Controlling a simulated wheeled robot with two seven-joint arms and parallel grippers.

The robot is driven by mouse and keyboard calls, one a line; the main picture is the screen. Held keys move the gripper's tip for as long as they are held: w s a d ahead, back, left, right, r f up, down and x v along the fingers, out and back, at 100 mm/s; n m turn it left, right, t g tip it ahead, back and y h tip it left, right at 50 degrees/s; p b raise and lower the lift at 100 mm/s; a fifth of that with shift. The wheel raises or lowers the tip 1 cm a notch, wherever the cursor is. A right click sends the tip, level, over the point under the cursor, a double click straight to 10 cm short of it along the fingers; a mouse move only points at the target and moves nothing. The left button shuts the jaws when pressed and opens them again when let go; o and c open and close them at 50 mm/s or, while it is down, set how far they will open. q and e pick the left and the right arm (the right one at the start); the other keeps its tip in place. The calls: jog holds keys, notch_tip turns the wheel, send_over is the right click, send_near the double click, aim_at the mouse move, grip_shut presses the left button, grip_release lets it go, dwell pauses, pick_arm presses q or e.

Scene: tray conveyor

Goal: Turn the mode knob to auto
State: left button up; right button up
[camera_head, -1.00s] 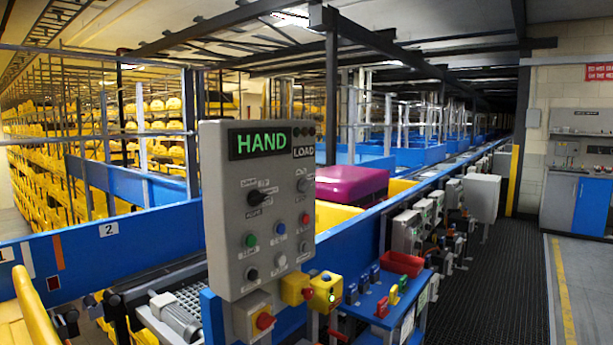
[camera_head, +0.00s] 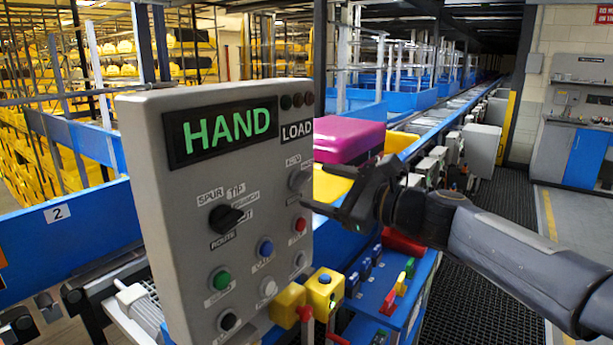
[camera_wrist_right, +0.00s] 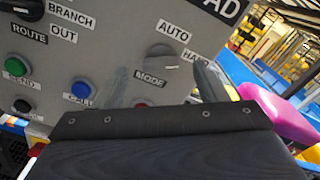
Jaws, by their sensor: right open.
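The grey control panel (camera_head: 165,255) stands in front of me, and its display (camera_head: 222,129) reads HAND in green. The grey mode knob (camera_head: 299,181) is at the panel's right side, below a small AUTO label. In the right wrist view the mode knob (camera_wrist_right: 160,58) sits above its MODE label, with AUTO above it and HAND to its right. My right gripper (camera_head: 327,193) is open and empty, close in front of the knob. In the wrist view its fingers (camera_wrist_right: 163,84) stand apart on either side below the knob, not visibly touching it. My left gripper is not in view.
A black route knob (camera_head: 230,217) and green (camera_head: 221,280), blue (camera_head: 265,248) and red (camera_head: 300,225) buttons share the panel. Yellow switch boxes (camera_head: 324,292) sit below it. A magenta case (camera_head: 348,141) lies on the conveyor behind.

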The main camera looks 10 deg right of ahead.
aim_at(306, 183)
jog(key=x, duration=0.3)
jog(key=shift+w+d, duration=0.1)
jog(key=shift+w, duration=0.05)
jog(key=shift+w+a+p, duration=0.3)
jog(key=shift+w+a, duration=0.1)
jog(key=shift+a, duration=0.05)
jog(key=c, duration=1)
jog(key=shift+f, duration=0.1)
